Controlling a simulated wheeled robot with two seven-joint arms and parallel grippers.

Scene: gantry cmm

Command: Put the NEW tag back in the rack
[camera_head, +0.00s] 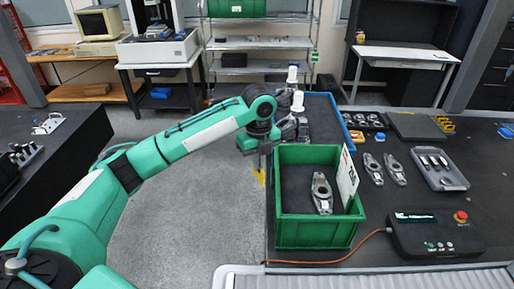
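A white tag (348,178) with dark lettering, too slanted to read surely, stands upright and tilted at the right side of the green crate (315,235). A grey metal part (322,194) lies inside that crate. My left gripper (263,168) hangs pointing down just left of the crate's back left corner, apart from the tag. Its fingers are small and dark here, and I cannot tell whether they are open or shut. I see nothing held in it. I cannot clearly pick out a tag rack. My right gripper is not in view.
A blue-edged tray (341,120) lies behind the crate. Two metal parts (384,169), a grey tray of parts (440,169) and a control box with a red button (436,233) lie to the right. An orange cable (335,258) runs in front of the crate.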

